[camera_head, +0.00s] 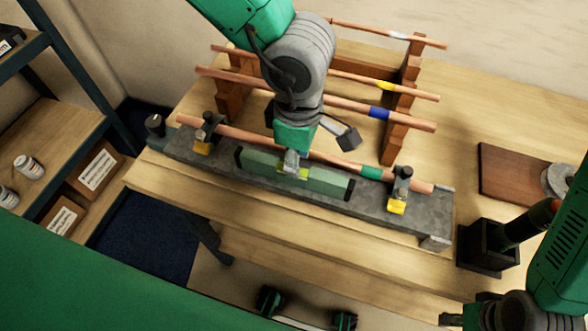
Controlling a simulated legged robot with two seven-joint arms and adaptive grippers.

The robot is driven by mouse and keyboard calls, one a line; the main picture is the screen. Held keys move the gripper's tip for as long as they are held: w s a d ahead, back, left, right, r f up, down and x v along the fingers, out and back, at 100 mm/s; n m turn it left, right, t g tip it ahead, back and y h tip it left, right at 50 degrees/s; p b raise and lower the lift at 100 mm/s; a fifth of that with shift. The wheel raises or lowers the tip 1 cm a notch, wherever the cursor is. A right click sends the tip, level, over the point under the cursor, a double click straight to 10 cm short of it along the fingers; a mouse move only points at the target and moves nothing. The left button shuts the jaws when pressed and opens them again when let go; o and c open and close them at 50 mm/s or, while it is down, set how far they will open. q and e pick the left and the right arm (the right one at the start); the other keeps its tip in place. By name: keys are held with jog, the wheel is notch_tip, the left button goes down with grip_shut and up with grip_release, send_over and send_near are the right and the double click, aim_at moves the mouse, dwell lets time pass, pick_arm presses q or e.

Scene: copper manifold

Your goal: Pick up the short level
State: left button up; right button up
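The short level (325,184) is a pale green bar with black ends and a yellow-green vial near its middle. It lies on the grey stone bar (225,166) at the front of the bench. My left gripper (308,128) is over the middle of the level, with its fingers spread apart. One dark fingertip shows on the right; the other is mostly hidden behind the wrist. I cannot tell whether the gripper touches the level. My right gripper (462,318) is at the bottom right, cut by the frame edge, and its finger state is unclear.
Copper pipes (238,135) with coloured bands lie across wooden racks (401,105) behind the level. Yellow-tipped clamps (398,199) stand on the stone bar. A black holder (486,250) and a brown board (512,173) are at the right. Shelves (50,135) stand at the left.

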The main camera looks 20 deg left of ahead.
pick_arm(q)
jog(key=f, duration=0.5)
jog(key=shift+s+a, duration=0.15)
jog(key=shift+a, duration=0.25)
jog(key=shift+f, duration=0.15)
grip_shut()
